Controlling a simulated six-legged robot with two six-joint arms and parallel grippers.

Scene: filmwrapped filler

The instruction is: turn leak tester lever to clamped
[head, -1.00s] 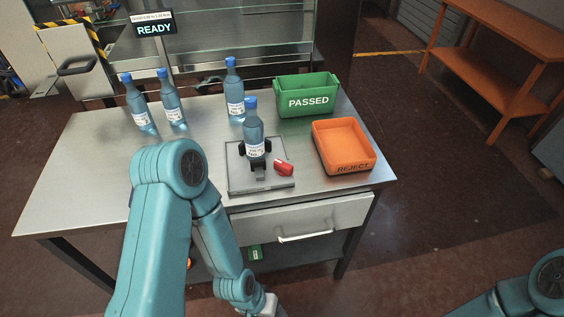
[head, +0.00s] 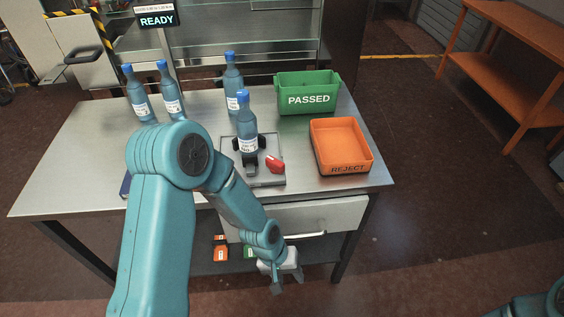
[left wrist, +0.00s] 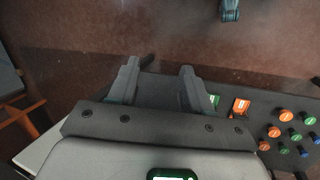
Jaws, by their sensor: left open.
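The leak tester (head: 263,181) is a grey plate on the steel table, with a blue bottle (head: 247,135) standing upright in its dark holder. Its red lever (head: 275,163) sticks out to the right of the holder, low over the plate. My left gripper (head: 288,286) is open and empty, below the tabletop in front of the drawer, well apart from the lever. The left wrist view shows its two fingers (left wrist: 157,82) spread with nothing between them. My right gripper is out of view; only a bit of that arm shows at the lower right corner.
The green PASSED bin (head: 307,93) and orange REJECT tray (head: 341,147) stand right of the tester. Several more bottles stand behind it. The drawer (head: 330,214) has a protruding handle. A READY display (head: 157,20) stands at the back.

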